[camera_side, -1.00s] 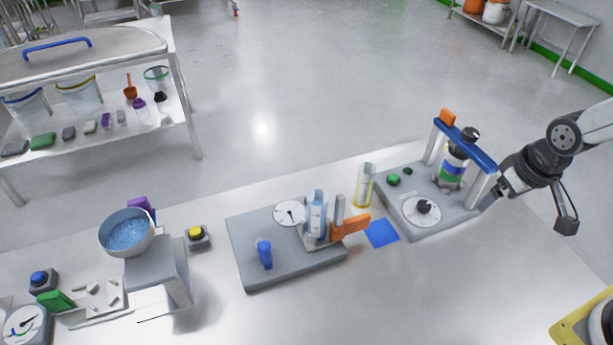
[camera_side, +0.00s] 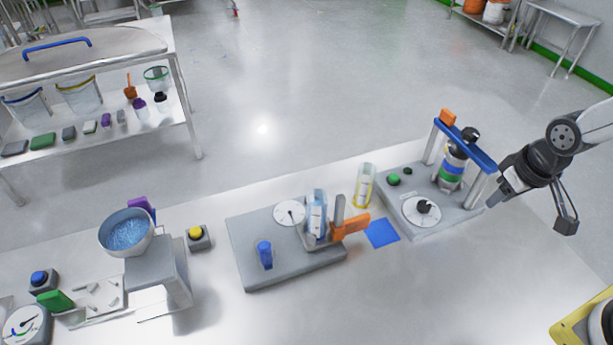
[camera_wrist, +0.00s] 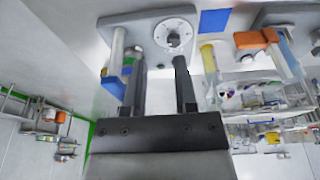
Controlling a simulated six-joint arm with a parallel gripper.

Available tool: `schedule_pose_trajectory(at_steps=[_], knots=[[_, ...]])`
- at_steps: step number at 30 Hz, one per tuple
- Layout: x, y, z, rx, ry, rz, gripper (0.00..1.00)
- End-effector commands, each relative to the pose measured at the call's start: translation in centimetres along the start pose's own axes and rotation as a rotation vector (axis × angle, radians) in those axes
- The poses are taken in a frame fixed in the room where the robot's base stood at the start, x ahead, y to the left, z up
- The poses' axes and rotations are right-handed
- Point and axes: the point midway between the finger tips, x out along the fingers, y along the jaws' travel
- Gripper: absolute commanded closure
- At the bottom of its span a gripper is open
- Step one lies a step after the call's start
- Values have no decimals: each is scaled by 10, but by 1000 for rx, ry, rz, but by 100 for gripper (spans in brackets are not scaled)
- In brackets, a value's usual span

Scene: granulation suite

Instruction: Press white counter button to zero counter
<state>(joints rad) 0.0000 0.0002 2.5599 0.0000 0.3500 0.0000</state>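I cannot pick out a white counter button with certainty in either view. The grey tester base (camera_side: 440,228) on the right of the bench carries a white dial (camera_side: 424,212) with a black knob, a green button (camera_side: 393,180) and a smaller dark green one (camera_side: 407,170). A bottle (camera_side: 451,172) with a blue and green band stands under its blue crossbar. My gripper (camera_side: 497,196) is just right of this base, touching nothing that I can make out. In the wrist view, my gripper (camera_wrist: 158,65) has its two fingers apart and empty, with the dial (camera_wrist: 174,38) beyond them.
The blue crossbar (camera_side: 466,145) and its posts stand close to my gripper. Left of the base are a blue mat (camera_side: 382,234), a yellow-tinted cylinder (camera_side: 364,186) and a second grey base (camera_side: 285,277). A yellow frame (camera_side: 570,329) is at the lower right. The bench front is clear.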

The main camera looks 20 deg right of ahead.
Motion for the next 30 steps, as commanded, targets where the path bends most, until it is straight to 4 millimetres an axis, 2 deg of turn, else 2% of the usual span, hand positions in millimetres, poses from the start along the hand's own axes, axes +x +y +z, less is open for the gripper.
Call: schedule_pose_trajectory(at_steps=[1,3,30], knots=[[0,0,0,0,0,0,83],[0,0,0,0,0,0,100],[0,0,0,0,0,0,100]])
